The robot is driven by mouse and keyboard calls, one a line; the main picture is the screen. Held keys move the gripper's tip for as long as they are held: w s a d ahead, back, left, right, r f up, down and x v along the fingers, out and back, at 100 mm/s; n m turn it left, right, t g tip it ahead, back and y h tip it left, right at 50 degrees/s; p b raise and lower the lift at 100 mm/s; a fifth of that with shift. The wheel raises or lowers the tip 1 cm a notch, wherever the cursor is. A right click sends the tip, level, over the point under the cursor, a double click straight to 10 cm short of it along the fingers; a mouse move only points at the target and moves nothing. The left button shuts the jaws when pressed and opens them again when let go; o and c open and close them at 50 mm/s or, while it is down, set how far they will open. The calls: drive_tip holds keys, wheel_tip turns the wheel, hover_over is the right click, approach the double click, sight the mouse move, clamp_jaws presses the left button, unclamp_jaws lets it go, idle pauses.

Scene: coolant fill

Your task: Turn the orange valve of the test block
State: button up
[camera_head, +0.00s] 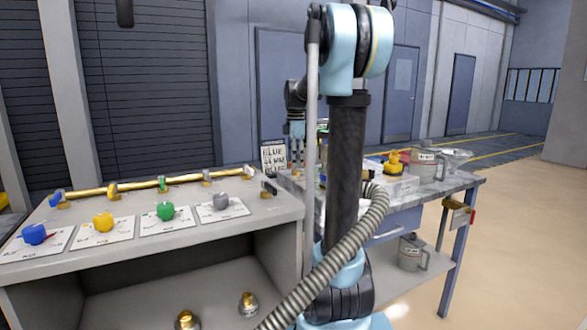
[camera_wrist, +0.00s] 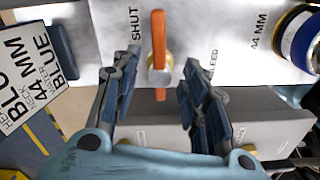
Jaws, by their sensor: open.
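The orange valve handle (camera_wrist: 159,38) is in the upper middle of the wrist view, pointing up and down in the picture on a brass-coloured stem. It sits on the pale face of the test block (camera_wrist: 205,25), between the printed word SHUT and a partly covered word at the right. My gripper (camera_wrist: 160,60) is open, with one finger on each side of the handle's lower end in the picture. I cannot tell whether either finger touches it. In the head view my gripper (camera_head: 296,130) hangs over the far bench; my arm hides the valve there.
A sign (camera_wrist: 32,75) reading BLUE and 44 MM stands left of the block. A blue-banded round part (camera_wrist: 300,38) is at the right. In the head view, a bench with coloured caps (camera_head: 104,222) stands left, and grey jugs (camera_head: 425,163) stand right of my arm.

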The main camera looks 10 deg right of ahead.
drive_tip(key=shift+f, duration=1.25)
clamp_jaws()
drive_tip(key=shift+a, duration=0.2)
drive_tip(key=shift+d, duration=0.15)
